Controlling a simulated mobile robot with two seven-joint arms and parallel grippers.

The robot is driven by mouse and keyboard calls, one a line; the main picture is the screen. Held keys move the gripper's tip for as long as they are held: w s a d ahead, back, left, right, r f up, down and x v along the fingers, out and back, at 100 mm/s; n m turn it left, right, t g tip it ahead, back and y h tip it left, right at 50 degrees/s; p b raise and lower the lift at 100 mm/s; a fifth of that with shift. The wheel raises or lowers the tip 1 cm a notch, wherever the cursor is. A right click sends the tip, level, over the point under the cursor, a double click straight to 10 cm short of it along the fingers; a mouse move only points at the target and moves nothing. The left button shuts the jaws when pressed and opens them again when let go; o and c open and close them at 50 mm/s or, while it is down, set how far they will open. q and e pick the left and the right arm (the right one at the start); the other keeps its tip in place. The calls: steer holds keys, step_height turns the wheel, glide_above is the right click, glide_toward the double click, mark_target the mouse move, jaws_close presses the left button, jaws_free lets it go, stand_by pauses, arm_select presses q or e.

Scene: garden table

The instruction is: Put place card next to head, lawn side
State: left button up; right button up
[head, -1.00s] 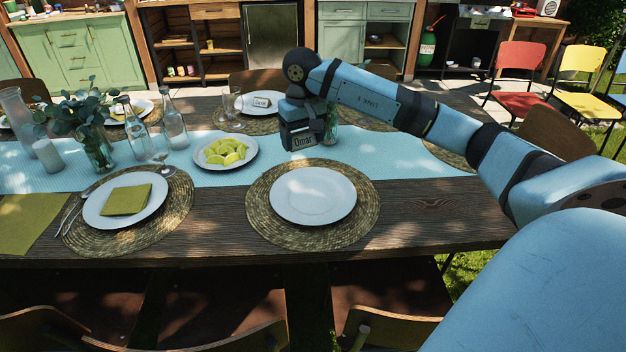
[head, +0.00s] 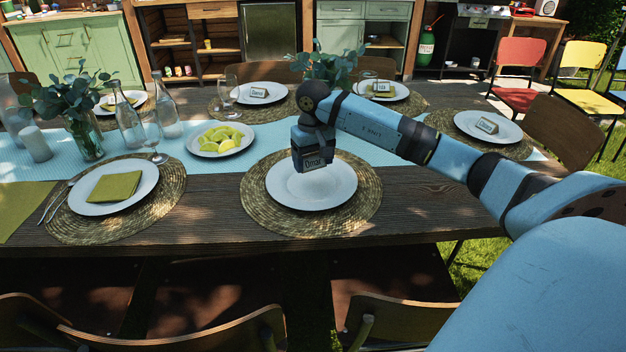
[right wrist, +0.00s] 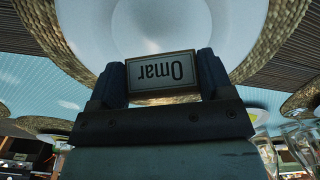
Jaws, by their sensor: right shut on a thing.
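The place card (head: 315,163) reads "Omar" and has a pale face with a wooden frame. My right gripper (head: 313,155) is shut on it, over the far part of a bare white plate (head: 318,195) on a round woven mat (head: 258,215). In the right wrist view the card (right wrist: 162,73) sits between the two fingers of my right gripper (right wrist: 160,85), its lettering upside down, with the plate (right wrist: 150,20) beyond it. Whether the card touches the plate cannot be told. My left gripper is not in view.
A plate with a green napkin (head: 115,187) lies to the left. A lemon plate (head: 220,140), glass bottles (head: 130,128) and leafy vases stand along the blue runner. Lawn shows at the right.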

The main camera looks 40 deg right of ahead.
mark_target(313, 163)
steer(key=shift+f, duration=0.4)
step_height(313, 163, down, 3)
steer(key=shift+r+b, duration=0.15)
steer(key=shift+b, duration=0.15)
steer(key=shift+f, duration=0.9)
steer(key=o, duration=0.9)
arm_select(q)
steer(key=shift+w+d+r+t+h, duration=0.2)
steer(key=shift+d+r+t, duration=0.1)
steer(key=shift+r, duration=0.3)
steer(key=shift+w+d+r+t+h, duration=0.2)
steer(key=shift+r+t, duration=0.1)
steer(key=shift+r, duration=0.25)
